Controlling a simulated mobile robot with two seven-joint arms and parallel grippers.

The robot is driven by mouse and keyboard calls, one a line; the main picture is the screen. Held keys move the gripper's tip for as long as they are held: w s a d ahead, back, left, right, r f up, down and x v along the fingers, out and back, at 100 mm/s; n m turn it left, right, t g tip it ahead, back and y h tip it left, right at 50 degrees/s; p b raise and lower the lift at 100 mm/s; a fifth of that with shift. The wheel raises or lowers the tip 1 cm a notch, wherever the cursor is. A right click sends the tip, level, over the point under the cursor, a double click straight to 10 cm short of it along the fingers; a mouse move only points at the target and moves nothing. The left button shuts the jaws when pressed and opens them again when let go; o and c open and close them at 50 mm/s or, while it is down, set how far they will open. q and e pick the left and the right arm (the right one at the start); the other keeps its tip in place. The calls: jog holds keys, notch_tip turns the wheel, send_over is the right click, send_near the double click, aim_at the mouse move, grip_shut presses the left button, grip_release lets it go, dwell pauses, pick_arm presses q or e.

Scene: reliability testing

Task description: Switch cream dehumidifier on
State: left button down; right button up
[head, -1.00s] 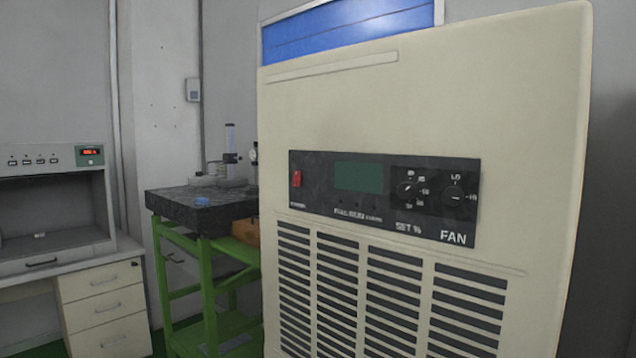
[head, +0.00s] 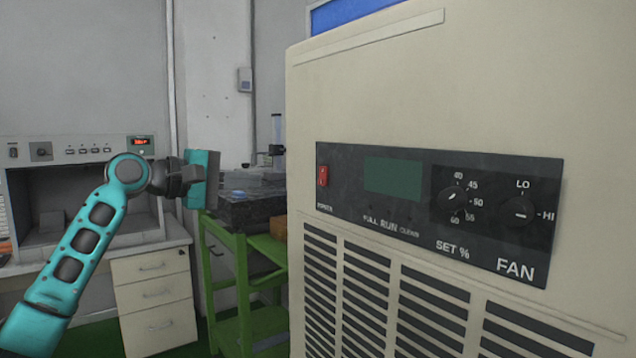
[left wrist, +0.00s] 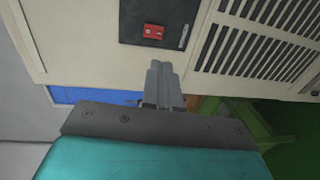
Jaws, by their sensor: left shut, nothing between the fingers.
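The cream dehumidifier (head: 420,90) stands at the right in the head view. Its black panel has a red power switch (head: 322,176) at the left end, a dark green display (head: 393,179), and SET % (head: 453,198) and FAN (head: 520,211) knobs. The display shows no lit digits. My left gripper (head: 210,180) is left of the panel, apart from it. In the left wrist view, the left gripper's fingers (left wrist: 160,75) are together and empty, pointing toward the red switch (left wrist: 153,31) with a gap between. My right gripper is not in view.
A green stand (head: 240,270) with a dark stone top (head: 250,205) is behind, left of the dehumidifier. A grey bench unit (head: 80,150) and a drawer cabinet (head: 155,295) are at the left. The space before the panel is clear.

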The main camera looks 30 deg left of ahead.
pick_arm(q)
jog(key=p, duration=0.4)
send_near(321, 183)
jog(key=x, duration=0.6)
jog(key=shift+w+d, duration=0.25)
jog(key=shift+w, duration=0.1)
